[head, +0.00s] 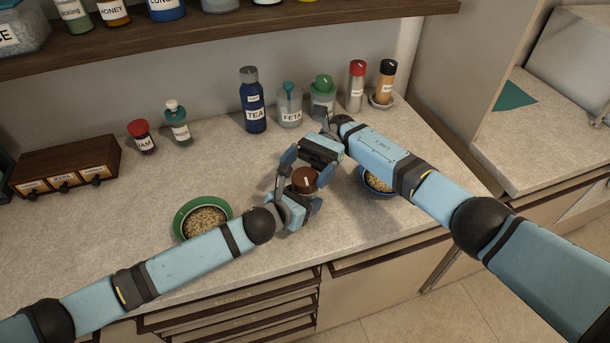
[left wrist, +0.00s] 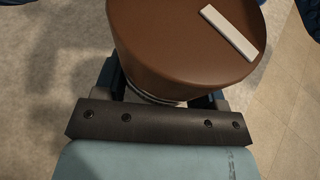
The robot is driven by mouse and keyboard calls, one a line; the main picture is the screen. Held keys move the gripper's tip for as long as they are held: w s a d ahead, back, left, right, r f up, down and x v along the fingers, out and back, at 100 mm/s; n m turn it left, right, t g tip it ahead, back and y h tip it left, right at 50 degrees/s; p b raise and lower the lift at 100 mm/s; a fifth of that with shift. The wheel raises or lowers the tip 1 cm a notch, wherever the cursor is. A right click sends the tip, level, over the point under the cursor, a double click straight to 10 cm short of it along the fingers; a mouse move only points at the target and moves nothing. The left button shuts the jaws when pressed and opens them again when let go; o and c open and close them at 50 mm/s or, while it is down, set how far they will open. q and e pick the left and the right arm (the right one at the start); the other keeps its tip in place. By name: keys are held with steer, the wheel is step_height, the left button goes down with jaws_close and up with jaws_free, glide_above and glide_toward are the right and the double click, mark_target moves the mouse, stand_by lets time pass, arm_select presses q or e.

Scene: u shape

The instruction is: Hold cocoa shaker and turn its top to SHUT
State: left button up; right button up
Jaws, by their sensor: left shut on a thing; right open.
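The cocoa shaker has a brown top (head: 304,181), which fills the upper middle of the left wrist view (left wrist: 185,45). A white bar mark (left wrist: 230,32) lies near the right edge of that top. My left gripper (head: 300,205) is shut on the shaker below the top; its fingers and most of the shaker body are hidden. My right gripper (head: 305,171) is open, just above and behind the top, with a finger on either side of it. I cannot tell whether those fingers touch it. No SHUT lettering is readable.
A green bowl (head: 179,222) stands left of the shaker, and a blue bowl (head: 370,192) is partly hidden under my right arm. Behind stand a TEA bottle (head: 252,100), a FETA jar (head: 289,108) and several other containers. A wooden drawer box (head: 65,163) is at left.

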mark_target(305, 176)
step_height(305, 176, up, 7)
steer(key=shift+r, duration=0.15)
steer(key=shift+c, duration=0.3)
